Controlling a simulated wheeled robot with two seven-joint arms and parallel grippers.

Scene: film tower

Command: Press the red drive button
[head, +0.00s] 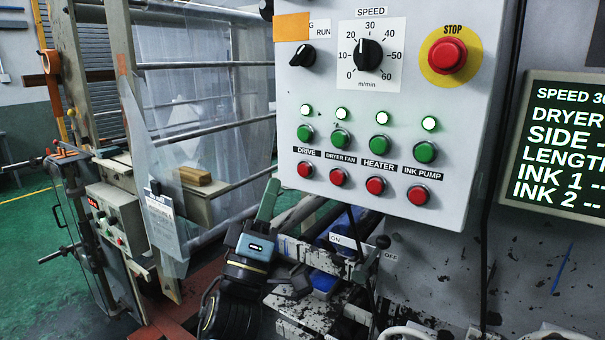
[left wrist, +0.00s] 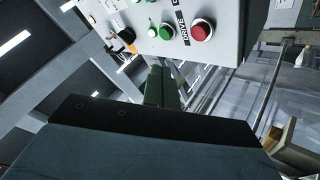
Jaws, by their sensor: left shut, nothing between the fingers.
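The red drive button (head: 305,170) is the leftmost in the bottom row of the grey control panel (head: 450,130), under the DRIVE label. A green drive button (head: 306,133) is above it. In the left wrist view the red drive button (left wrist: 202,30) is near the top, beside the DRIVE label and a green button (left wrist: 167,32). My left gripper (head: 271,186) is shut and empty, its green fingers pointing up, below and left of the red drive button in the head picture, with no visible contact. Its fingers (left wrist: 163,72) also show in the left wrist view. My right gripper is not in view.
More red buttons (head: 376,185) continue the row to the right. Above are lit lamps, a speed knob (head: 368,55) and a red STOP button (head: 448,55). A dark display (head: 565,140) stands right. Machine rollers and clear film (head: 200,90) are left; an ON/OFF lever (head: 382,242) is below.

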